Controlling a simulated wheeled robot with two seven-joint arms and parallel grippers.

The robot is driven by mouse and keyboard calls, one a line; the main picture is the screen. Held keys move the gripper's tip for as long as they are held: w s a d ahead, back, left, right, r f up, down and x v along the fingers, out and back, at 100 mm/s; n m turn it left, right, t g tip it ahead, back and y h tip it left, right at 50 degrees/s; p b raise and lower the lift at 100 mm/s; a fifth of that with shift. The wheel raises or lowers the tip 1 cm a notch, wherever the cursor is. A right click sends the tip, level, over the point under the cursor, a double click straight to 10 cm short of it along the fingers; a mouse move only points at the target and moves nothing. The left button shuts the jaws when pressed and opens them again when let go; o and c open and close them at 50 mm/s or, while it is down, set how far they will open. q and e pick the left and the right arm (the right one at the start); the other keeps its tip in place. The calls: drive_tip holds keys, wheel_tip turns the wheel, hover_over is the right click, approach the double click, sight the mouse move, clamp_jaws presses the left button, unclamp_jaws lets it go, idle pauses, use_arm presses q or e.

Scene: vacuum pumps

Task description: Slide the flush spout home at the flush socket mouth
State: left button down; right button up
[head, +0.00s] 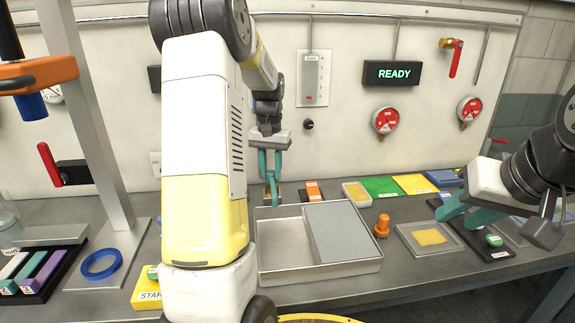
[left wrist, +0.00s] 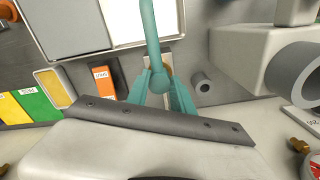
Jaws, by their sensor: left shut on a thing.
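The left gripper fingers (left wrist: 160,80) fill the middle of the left wrist view. A grey hollow tube (left wrist: 295,75) juts from a pale block at the right there; a small grey ring (left wrist: 202,84) lies nearer the fingers. I cannot tell which is the flush socket mouth. My right gripper (head: 467,212) is at the right, its teal fingers apart.
The shallow metal tray (head: 320,272) with a grey panel stands in front of my left gripper. An orange knobbed piece (head: 382,226) stands right of it. Orange, green and yellow cards line the bench's back. A blue ring (head: 101,264) lies at the left. A READY sign (head: 391,73) hangs above.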

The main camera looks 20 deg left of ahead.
use_arm(q)
drive_tip(key=shift+f, duration=0.35)
idle(0.6)
drive_tip(key=c, duration=1)
unclamp_jaws()
drive_tip(key=shift+c, duration=0.2)
drive_tip(key=shift+r, duration=0.1)
wheel_tip(320, 180, up, 8)
drive_tip(key=shift+f, duration=0.2)
